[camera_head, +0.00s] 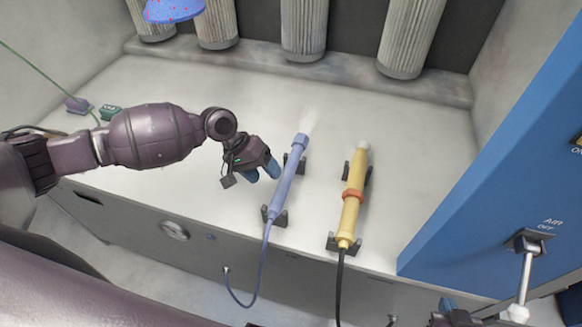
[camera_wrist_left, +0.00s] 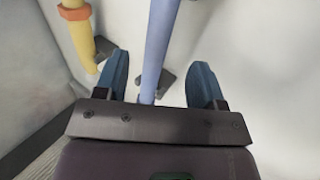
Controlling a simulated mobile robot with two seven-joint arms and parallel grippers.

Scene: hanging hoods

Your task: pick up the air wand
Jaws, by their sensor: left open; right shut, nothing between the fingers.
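A light blue wand (camera_head: 287,178) rests in dark cradles on the pale bench, with a faint white puff at its upper tip and a blue hose at its lower end. My left gripper (camera_head: 264,175) is open just left of it. In the left wrist view, the blue wand (camera_wrist_left: 158,45) runs between the two spread blue fingers of the left gripper (camera_wrist_left: 160,76); I cannot tell contact. A yellow wand (camera_head: 352,197) with an orange collar lies in cradles to the right. My right gripper (camera_head: 455,312) is partly visible at the bottom edge, shut and empty.
A blue panel (camera_head: 500,150) marked "AIR OFF" stands at the right, with a metal lever (camera_head: 526,275) near the right gripper. Several ribbed grey columns (camera_head: 304,30) stand at the back. A blue red-dotted object (camera_head: 172,8) shows at the top. The bench between wands and columns is clear.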

